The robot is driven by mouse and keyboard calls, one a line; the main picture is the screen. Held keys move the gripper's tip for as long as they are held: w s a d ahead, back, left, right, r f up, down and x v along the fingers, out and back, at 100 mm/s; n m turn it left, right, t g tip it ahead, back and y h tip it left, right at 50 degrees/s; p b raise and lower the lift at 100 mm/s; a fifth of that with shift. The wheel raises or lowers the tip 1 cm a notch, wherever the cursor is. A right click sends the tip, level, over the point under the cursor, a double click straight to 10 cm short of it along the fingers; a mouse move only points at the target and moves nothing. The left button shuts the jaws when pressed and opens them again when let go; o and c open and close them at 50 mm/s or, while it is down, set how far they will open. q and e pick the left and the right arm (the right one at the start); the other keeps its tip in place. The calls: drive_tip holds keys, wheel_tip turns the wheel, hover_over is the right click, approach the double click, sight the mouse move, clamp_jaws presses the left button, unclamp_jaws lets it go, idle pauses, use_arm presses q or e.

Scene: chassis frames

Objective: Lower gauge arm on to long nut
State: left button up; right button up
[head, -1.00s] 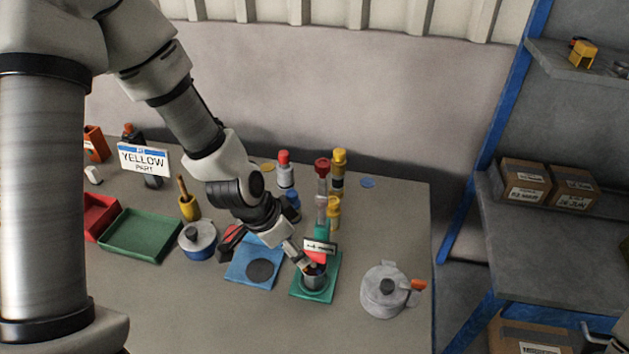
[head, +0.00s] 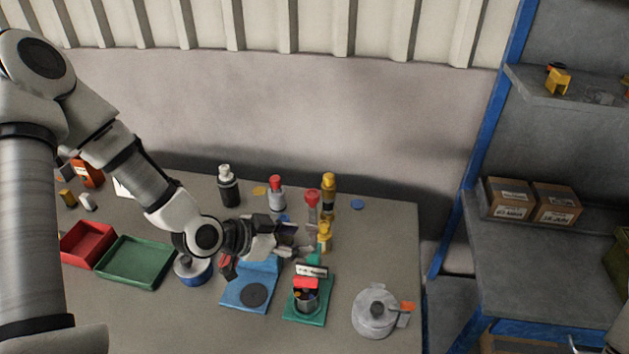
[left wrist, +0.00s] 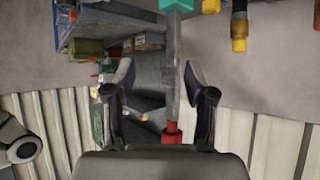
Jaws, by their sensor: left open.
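The gauge has a green base plate (head: 318,317) and a grey upright arm (head: 312,214) with a red end, raised from a green hinge post. A grey cylindrical holder (head: 306,303) with dark and orange bits at its top sits on the plate; I cannot clearly make out the long nut there. My left gripper (head: 304,240) is open beside the raised arm, above the plate. In the left wrist view the arm's grey bar (left wrist: 173,75) and red end (left wrist: 172,133) show between the open fingers (left wrist: 158,75); contact cannot be told. My right gripper is out of view.
A blue plate with a dark disc (head: 254,295) lies left of the gauge. A grey pot-like fixture (head: 375,312) stands right. Yellow and red-topped bottles (head: 277,192) stand behind. Green (head: 135,262) and red (head: 88,243) trays lie left. Bare table lies in front.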

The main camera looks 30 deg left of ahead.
sight(313, 192)
use_arm(q)
drive_tip(key=r+t+h, duration=0.1)
drive_tip(key=r+t, duration=0.1)
drive_tip(key=r, duration=0.1)
drive_tip(key=a+r+t+h+p, duration=0.1)
drive_tip(key=r+t, duration=0.1)
drive_tip(key=s+a+r+t+h, duration=0.1)
drive_tip(key=r+t, duration=0.1)
drive_tip(key=r, duration=0.1)
drive_tip(key=shift+r+n, duration=0.3)
drive_tip(key=shift+n, duration=0.1)
drive_tip(key=x, duration=0.7)
drive_tip(key=shift+w+d+p, duration=0.2)
drive_tip(key=shift+w+p, duration=0.1)
drive_tip(key=shift+p, duration=0.05)
drive_tip(key=shift+a, duration=0.15)
drive_tip(key=shift+c, duration=1.4)
drive_tip(key=shift+s, duration=0.1)
clamp_jaws()
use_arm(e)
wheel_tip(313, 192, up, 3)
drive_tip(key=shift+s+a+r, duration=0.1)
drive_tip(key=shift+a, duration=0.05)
